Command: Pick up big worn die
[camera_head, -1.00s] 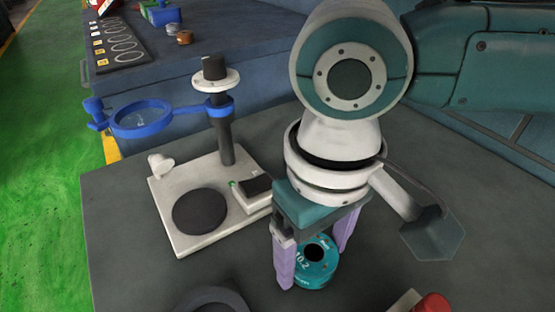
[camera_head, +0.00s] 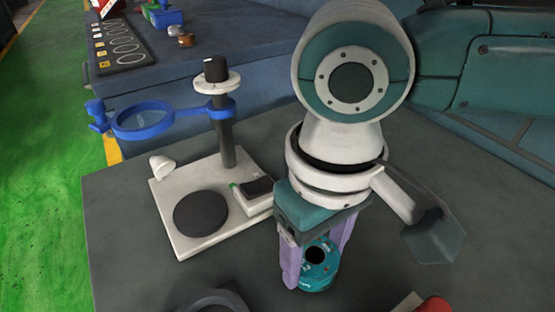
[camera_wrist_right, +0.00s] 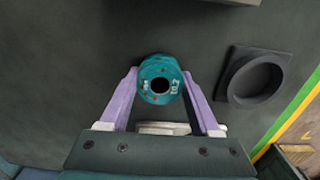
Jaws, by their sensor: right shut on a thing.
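The big worn die (camera_head: 319,268) is a teal, round piece with a dark hole in its middle and light markings. It stands on or just above the dark table top; I cannot tell which. My right gripper (camera_head: 316,268) points down with its lilac fingers on both sides of the die, shut on it. In the right wrist view the die (camera_wrist_right: 160,82) sits between the fingertips of the right gripper (camera_wrist_right: 160,88). My left gripper is not in view.
A white stand (camera_head: 205,235) with a dark disc, a black post and a blue ring arm (camera_head: 143,120) stands left of the gripper. A dark round holder (camera_wrist_right: 255,80) is beside the die. A red thing (camera_head: 433,304) shows at the front edge.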

